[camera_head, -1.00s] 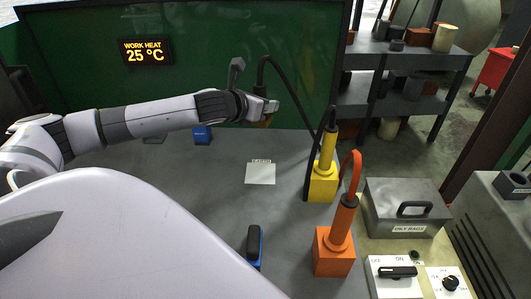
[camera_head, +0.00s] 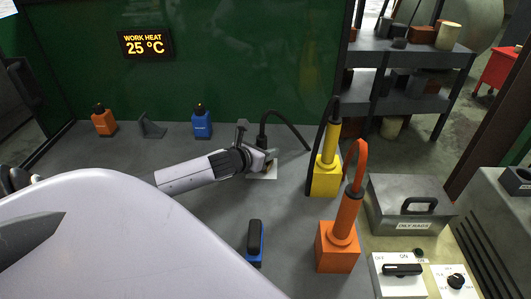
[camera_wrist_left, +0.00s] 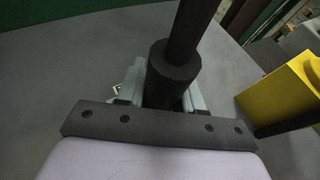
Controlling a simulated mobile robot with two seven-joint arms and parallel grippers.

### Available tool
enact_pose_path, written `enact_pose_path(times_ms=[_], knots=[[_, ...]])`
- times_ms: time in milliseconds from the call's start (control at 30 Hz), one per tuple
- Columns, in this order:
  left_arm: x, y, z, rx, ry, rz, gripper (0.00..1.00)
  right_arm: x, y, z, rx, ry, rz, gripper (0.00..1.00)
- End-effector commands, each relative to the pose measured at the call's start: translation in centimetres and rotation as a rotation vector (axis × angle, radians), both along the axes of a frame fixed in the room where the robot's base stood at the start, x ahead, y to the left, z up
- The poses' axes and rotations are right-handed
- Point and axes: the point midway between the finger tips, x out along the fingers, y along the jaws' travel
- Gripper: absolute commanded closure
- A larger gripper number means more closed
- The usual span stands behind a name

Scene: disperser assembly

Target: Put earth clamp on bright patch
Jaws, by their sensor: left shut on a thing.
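My left gripper (camera_head: 262,160) is shut on the earth clamp, a dark piece (camera_head: 263,140) with a black cable rising from it. The gripper and clamp are low over the bright patch (camera_head: 262,173), a pale plate on the grey table, and hide most of it. I cannot tell whether the clamp touches the patch. In the left wrist view the clamp's dark round body (camera_wrist_left: 172,72) stands between the jaws, and its lower end is hidden. My right gripper is not in view.
A yellow block with a post (camera_head: 326,170) stands right of the patch, and an orange one (camera_head: 340,240) nearer. A blue-based black-topped piece (camera_head: 254,242) lies in front. Orange (camera_head: 104,122) and blue (camera_head: 202,124) bottles stand behind left. A grey rag box (camera_head: 408,205) is at right.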

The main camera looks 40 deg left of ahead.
Motion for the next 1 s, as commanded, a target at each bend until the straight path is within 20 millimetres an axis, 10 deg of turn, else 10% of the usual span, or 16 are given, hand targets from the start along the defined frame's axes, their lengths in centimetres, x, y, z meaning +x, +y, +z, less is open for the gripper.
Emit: enact_pose_path(times_ms=[467, 500, 567, 1000], knots=[[0.12, 0.0, -0.91, 0.002, -0.007, -0.002, 1.0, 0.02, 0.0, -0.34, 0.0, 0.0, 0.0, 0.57], [0.01, 0.0, -1.12, 0.001, -0.001, 0.0, 0.54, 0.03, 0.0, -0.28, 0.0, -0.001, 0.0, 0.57], [0.01, -0.01, -1.11, 0.001, 0.0, 0.0, 0.38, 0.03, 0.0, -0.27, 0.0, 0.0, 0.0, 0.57], [-0.52, -0.03, -0.72, 0.002, 0.001, -0.001, 0.38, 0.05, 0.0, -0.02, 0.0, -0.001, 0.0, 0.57]])
